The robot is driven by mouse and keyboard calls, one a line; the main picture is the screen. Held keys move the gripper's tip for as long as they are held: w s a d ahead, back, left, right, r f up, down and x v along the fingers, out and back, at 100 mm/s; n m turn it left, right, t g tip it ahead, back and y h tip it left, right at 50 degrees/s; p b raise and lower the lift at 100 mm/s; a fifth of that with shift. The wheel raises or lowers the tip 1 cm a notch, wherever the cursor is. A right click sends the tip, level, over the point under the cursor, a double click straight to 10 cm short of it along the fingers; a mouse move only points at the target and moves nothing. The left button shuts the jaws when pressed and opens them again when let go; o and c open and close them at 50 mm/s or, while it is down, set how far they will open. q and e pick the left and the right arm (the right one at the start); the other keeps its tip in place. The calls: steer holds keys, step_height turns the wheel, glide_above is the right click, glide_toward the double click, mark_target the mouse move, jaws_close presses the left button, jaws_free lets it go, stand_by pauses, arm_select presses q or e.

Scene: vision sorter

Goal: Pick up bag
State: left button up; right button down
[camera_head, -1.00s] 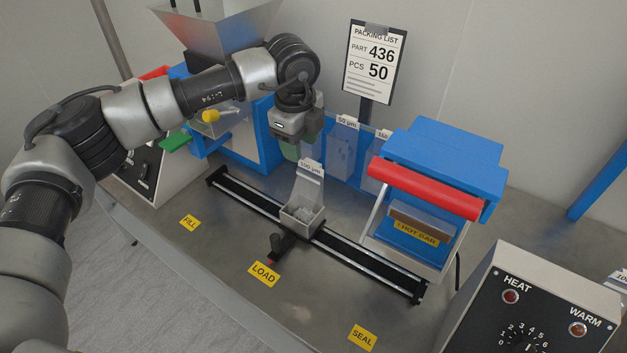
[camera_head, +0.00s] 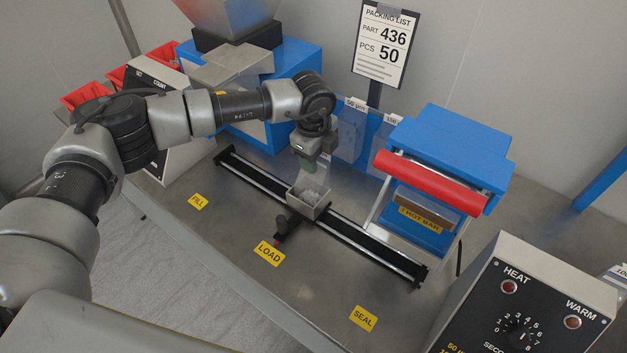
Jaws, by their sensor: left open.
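The bag (camera_head: 323,181) is pale and translucent, and stands upright in a small open metal holder (camera_head: 321,211) on the black rail. Small pieces show at the holder's mouth. My left gripper (camera_head: 307,166) is open, pointing down at the bag's upper part, with greenish fingertips. It covers the bag's top and label, and I cannot tell whether the fingers touch the bag. My right gripper is out of view.
Other clear bags (camera_head: 351,138) hang on a blue rack behind. A blue sealer with a red bar (camera_head: 430,182) stands to the right, and a heat control box (camera_head: 525,300) at front right.

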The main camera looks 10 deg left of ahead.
arm_select(q)
steer(key=shift+f, duration=0.2)
steer(key=shift+r, duration=0.1)
jaws_close()
